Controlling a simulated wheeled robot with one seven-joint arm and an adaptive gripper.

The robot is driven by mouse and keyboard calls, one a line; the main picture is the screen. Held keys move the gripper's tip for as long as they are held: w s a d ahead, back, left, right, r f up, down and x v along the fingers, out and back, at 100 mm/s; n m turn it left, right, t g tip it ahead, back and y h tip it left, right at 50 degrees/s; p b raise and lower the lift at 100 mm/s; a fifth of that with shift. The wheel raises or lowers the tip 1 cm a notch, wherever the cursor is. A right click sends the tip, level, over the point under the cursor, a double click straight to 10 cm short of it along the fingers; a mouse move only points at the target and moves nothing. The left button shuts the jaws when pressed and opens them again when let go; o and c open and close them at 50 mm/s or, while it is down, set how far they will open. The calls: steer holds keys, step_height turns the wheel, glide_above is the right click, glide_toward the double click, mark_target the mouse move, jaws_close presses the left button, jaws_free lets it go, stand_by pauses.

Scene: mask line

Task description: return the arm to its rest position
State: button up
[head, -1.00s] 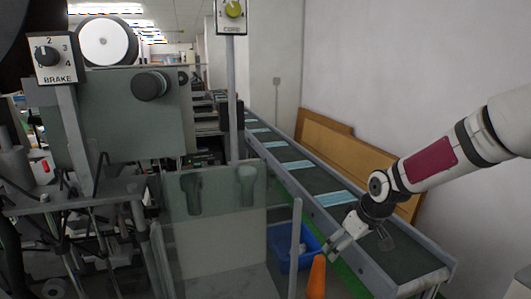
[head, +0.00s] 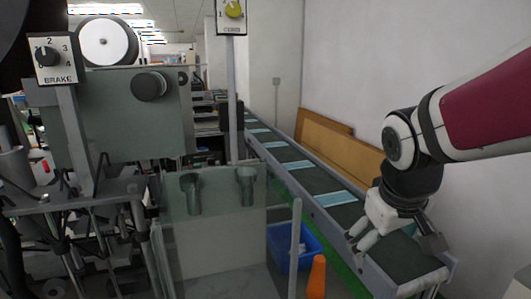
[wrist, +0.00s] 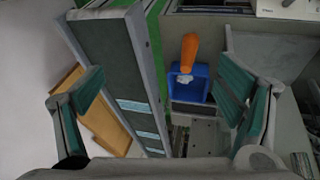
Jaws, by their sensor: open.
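My gripper (head: 398,246) is in the head view at the lower right, in front of the near end of the conveyor. My arm comes in from the right edge and bends down to it. In the wrist view my gripper (wrist: 160,112) has its two fingers wide apart, with nothing between them. It is open and empty.
The conveyor (head: 375,256) carries several pale blue masks (head: 335,198) in a row. A blue bin (head: 311,243) with white items inside and an orange cone-like object (head: 316,277) stand left of it. Brown boards (head: 340,145) lean on the wall. A machine (head: 130,115) fills the left.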

steer(key=s+a+r+m+y, duration=0.1)
steer(key=s+r, duration=0.1)
steer(key=s, duration=0.5)
steer(key=s+a+r+m+t, duration=0.1)
steer(key=s+r, duration=0.1)
steer(key=s, duration=0.4)
steer(key=shift+s+m+y, duration=0.3)
steer(key=shift+s+y, duration=0.05)
steer(key=shift+y, duration=0.05)
steer(key=shift+a+r, duration=0.1)
